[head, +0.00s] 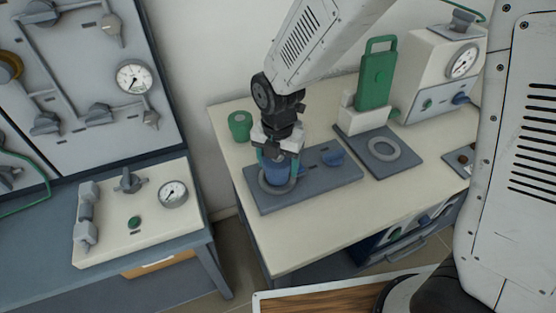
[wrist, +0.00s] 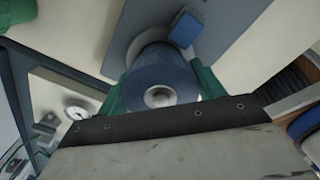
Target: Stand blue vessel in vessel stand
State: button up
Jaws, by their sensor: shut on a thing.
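The blue vessel (head: 277,174) is upright between the green fingers of my gripper (head: 278,160), which is shut on it. The vessel's lower end is at the light grey ring (head: 264,184) on a dark grey slab (head: 318,183), which looks like the vessel stand. I cannot tell whether its bottom rests inside the ring or hangs just above it. In the wrist view the vessel (wrist: 160,75) shows end-on between my gripper's fingers (wrist: 162,90), with part of the ring behind it.
A green cup (head: 240,126), a green upright block (head: 377,75) and a gauge box (head: 440,75) stand behind. The table's front (head: 310,235) is clear.

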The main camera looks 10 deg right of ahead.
dwell(0.4)
jog(key=o, duration=1.4)
jog(key=shift+f, duration=0.1)
notch_tip(320, 180, up, 8)
jog(key=shift+f, duration=0.1)
jog(key=shift+s+d+m, duration=0.1)
jog(key=shift+s+m, duration=0.1)
jog(key=shift+m, duration=0.8)
jog(key=m, duration=0.1)
jog(key=s+d+m, duration=0.1)
jog(key=m, duration=0.1)
jog(key=s+m+g, duration=0.1)
jog(key=shift+s+d+m+h, duration=0.25)
jog(key=shift+d+m+h, duration=0.05)
jog(key=shift+m, duration=0.1)
jog(key=s+d+r+m, duration=0.4)
jog(key=s+d+m, duration=0.1)
jog(key=d+m, duration=0.1)
jog(key=s+d+r+m+t, duration=0.1)
jog(key=s+d+r+m, duration=0.4)
jog(key=m, duration=0.4)
jog(key=s+d+r+m+t, duration=0.1)
jog(key=s+d+r+m, duration=0.3)
jog(key=s+d+m, duration=0.3)
jog(key=shift+d+r+m, duration=0.35)
jog(key=shift+d+m, duration=0.1)
jog(key=shift+m, duration=0.25)
